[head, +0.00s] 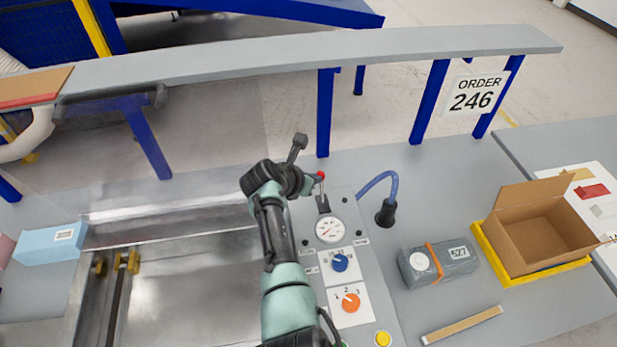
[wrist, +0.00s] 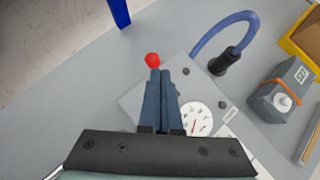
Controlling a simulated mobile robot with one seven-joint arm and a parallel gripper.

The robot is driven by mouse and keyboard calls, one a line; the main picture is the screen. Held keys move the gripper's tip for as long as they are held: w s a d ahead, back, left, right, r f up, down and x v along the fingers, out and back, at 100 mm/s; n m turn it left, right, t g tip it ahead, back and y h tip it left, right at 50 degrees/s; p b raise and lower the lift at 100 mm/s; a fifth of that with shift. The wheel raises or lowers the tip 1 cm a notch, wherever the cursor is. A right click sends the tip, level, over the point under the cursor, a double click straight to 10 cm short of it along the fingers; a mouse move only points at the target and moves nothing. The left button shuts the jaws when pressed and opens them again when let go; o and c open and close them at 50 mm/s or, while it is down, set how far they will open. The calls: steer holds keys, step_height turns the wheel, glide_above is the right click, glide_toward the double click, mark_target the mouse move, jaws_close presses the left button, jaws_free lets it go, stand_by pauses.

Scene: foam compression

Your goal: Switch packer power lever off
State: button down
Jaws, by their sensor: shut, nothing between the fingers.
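The power lever is a dark stem with a red ball knob (head: 321,175) at the top end of the grey control panel (head: 347,215). In the wrist view the red knob (wrist: 152,59) shows just beyond my fingertips, a little to their left. My gripper (wrist: 162,75) is shut, with its fingers together and nothing between them. In the head view my gripper (head: 314,178) is right beside the knob. Whether it touches the knob I cannot tell. The lever's stem is hidden behind my fingers in the wrist view.
The panel carries a gauge (head: 329,229), a blue dial (head: 340,262), an orange dial (head: 351,302) and a yellow button (head: 383,339). A blue hose (head: 378,180) rises right of the lever. A grey package (head: 438,262) and an open cardboard box (head: 540,240) stand further right.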

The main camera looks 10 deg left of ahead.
steer(key=v, duration=1.3)
steer(key=shift+f, duration=0.1)
stand_by(0.3)
